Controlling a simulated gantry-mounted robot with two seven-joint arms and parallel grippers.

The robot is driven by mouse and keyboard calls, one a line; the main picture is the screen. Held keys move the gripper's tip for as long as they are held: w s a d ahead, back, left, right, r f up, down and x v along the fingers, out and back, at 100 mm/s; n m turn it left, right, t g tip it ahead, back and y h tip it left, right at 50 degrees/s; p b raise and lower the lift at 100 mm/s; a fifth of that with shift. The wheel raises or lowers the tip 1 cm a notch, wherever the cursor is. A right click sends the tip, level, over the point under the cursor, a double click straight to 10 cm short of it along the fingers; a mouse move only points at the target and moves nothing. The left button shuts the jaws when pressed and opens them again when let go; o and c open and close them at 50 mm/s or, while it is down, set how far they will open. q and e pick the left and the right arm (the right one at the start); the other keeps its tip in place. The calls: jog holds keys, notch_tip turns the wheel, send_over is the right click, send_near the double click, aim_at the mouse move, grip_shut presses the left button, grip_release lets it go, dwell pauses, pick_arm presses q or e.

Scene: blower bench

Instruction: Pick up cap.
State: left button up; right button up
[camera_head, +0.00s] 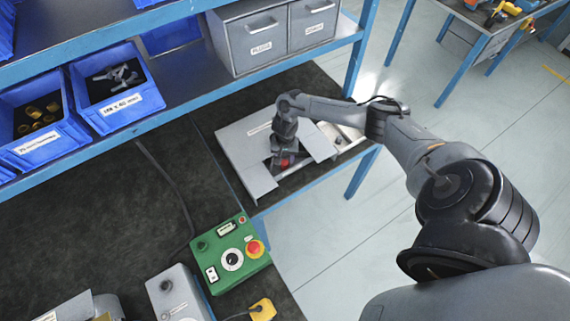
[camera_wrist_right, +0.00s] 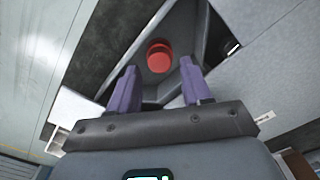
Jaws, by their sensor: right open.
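The cap appears to be the red round piece (camera_wrist_right: 160,56), which sits in a dark recess of a grey box in the right wrist view. In the head view a bit of red (camera_head: 286,162) shows beside my right gripper (camera_head: 279,159), low in the opening of the grey box (camera_head: 240,146). In the right wrist view my right gripper (camera_wrist_right: 161,84) is open, with its purple fingers apart and nothing between them. The cap lies beyond the fingertips, roughly centred between them. The gap to it is hard to judge. My left gripper is not in view.
Flat grey panels (camera_head: 315,142) surround the opening on the dark bench. A blue-framed shelf holds blue bins (camera_head: 120,108) and grey drawers (camera_head: 262,48) behind. A green control box (camera_head: 230,255) with a red-and-yellow button stands nearer. The bench at left is mostly clear.

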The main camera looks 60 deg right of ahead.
aim_at(285, 163)
jog(key=shift+f, duration=1.35)
jog(key=c, duration=0.8)
jog(key=shift+r, duration=0.15)
